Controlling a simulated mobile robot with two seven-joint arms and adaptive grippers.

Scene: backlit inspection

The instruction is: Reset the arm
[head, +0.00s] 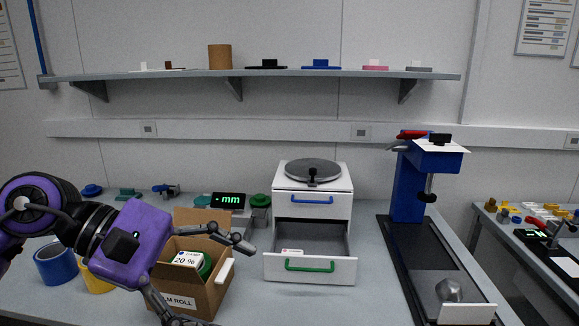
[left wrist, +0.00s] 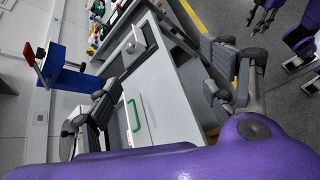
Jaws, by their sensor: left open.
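My left gripper (head: 208,284) is open in the head view, its arm coming in from the left. It shows in front of the open cardboard box, with its upper finger crossing the box's right side. In the left wrist view my left gripper (left wrist: 158,70) has its fingers wide apart and nothing between them. A purple arm part with dark gripper fingers, apparently my right gripper (left wrist: 264,16), is at the top right of that view. Whether its jaws are open or shut is unclear.
The cardboard box (head: 206,296) holds a green roll. The white drawer unit (head: 312,225) has its green-handled lower drawer (head: 345,268) pulled out. A blue press (head: 408,195) stands right of it. Blue (head: 55,264) and yellow rolls sit behind my arm.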

